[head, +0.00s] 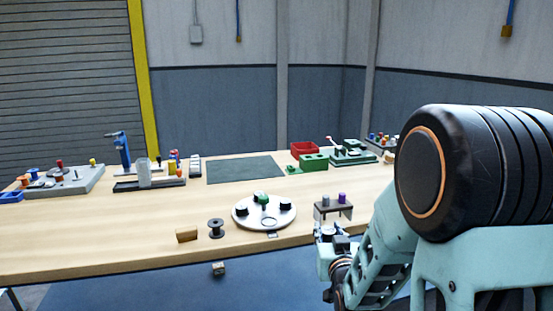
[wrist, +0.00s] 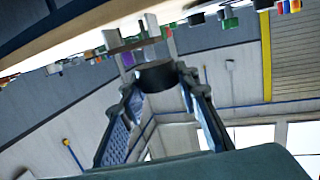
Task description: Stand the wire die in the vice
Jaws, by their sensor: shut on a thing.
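My gripper (wrist: 155,92) is shut on a dark, short round piece in the wrist view, which I take to be the wire die (wrist: 154,75). It sits between the fingertips, and its far side is hidden. In the head view my gripper (head: 327,236) is small, near the table's front edge below a grey stand; the piece is not clear there.
The grey stand (head: 346,210) bears a grey and a purple cylinder. Left of it are a white round plate (head: 248,218) with dark knobs, a black spool (head: 216,228) and a brown block (head: 186,234). A dark green mat (head: 245,170) lies bare behind. A red bin (head: 305,149) stands at the back.

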